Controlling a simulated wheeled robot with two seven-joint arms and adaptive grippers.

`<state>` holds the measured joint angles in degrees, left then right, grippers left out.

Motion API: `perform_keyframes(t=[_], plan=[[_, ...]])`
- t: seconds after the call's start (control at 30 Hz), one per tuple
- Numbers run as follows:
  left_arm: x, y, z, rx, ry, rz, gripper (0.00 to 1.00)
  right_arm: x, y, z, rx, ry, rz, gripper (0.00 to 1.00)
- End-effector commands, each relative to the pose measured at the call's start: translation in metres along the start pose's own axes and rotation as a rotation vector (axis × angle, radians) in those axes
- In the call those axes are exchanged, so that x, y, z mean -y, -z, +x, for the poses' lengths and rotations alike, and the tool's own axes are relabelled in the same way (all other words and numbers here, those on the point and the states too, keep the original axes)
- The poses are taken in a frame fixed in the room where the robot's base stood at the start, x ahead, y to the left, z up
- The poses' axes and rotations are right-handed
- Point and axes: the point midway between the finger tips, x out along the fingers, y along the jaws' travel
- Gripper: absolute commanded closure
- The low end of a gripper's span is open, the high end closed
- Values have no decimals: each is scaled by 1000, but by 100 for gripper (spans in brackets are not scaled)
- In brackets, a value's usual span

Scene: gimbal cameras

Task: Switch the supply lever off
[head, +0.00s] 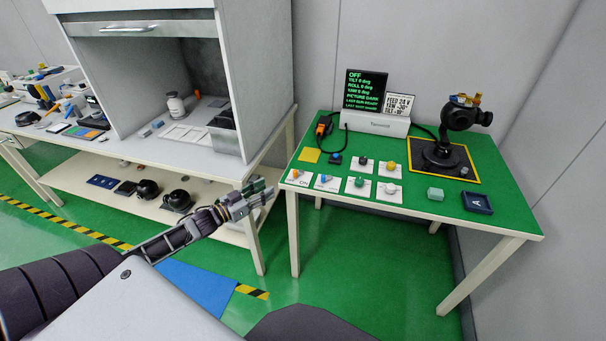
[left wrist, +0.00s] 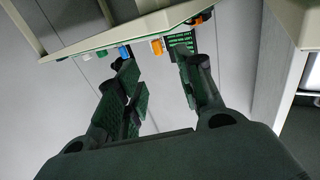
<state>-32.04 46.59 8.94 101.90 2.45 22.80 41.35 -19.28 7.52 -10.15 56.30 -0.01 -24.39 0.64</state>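An orange lever (head: 296,175) on a white plate lettered "ON" sits at the front left corner of the green table (head: 408,206); it looks like the supply lever. In the left wrist view an orange piece (left wrist: 156,47), likely the same lever, shows beyond the fingers, near the gap between them. My left gripper (head: 263,190) is just left of the table's front left corner, apart from the lever. In the left wrist view its fingers (left wrist: 154,72) are spread with nothing between them. My right gripper is not in view.
A blue lever (head: 325,180) and several coloured knobs stand close to the right of the orange lever. A screen (head: 366,90) reads "OFF" at the top. A black gimbal (head: 440,150) stands at the back right. A white bench (head: 215,165) borders my left gripper.

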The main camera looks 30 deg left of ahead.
Motion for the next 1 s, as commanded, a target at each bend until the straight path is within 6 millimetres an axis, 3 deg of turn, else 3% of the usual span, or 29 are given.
perform_keyframes(t=[0.2, 0.57, 1.0], plan=[[-4, 7, 2, -10, -15, -3, 63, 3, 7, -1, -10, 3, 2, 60], [-4, 6, 4, -11, -14, -2, 63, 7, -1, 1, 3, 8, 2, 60], [-4, 6, 26, -10, -13, -1, 63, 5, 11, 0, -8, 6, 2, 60]])
